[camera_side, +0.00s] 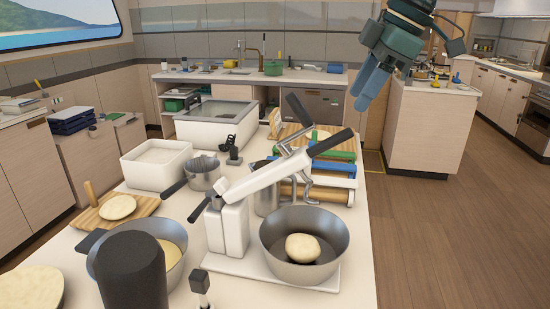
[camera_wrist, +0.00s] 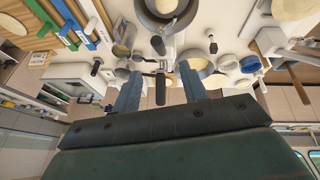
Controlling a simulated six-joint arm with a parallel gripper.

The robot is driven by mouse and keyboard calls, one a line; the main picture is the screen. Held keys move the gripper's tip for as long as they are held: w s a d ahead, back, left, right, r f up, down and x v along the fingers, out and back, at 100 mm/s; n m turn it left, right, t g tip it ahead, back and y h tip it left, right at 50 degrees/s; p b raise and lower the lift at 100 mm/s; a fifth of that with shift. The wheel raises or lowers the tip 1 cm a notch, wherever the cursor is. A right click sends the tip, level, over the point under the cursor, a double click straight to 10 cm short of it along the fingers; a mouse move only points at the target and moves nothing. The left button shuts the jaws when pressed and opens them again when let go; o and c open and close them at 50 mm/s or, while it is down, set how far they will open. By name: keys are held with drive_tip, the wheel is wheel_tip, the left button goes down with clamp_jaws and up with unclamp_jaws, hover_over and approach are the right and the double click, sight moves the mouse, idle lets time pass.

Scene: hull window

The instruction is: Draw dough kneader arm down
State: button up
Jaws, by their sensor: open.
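The dough kneader (camera_side: 228,228) is a white stand on a white base on the counter. Its white arm (camera_side: 265,180) is raised, slanting up to the right over a steel bowl (camera_side: 337,230), and ends in a black handle (camera_side: 330,142). A ball of dough (camera_side: 303,248) lies in the bowl. My gripper (camera_side: 361,97) is open and empty, above and to the right of the handle, apart from it. In the wrist view the black handle (camera_wrist: 160,92) shows between my two blue fingers (camera_wrist: 160,72), some way beyond them.
The air around my gripper is clear.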

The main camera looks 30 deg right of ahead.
sight(330, 144)
drive_tip(key=shift+x, duration=6)
drive_tip(key=shift+c, duration=0.4)
clamp_jaws()
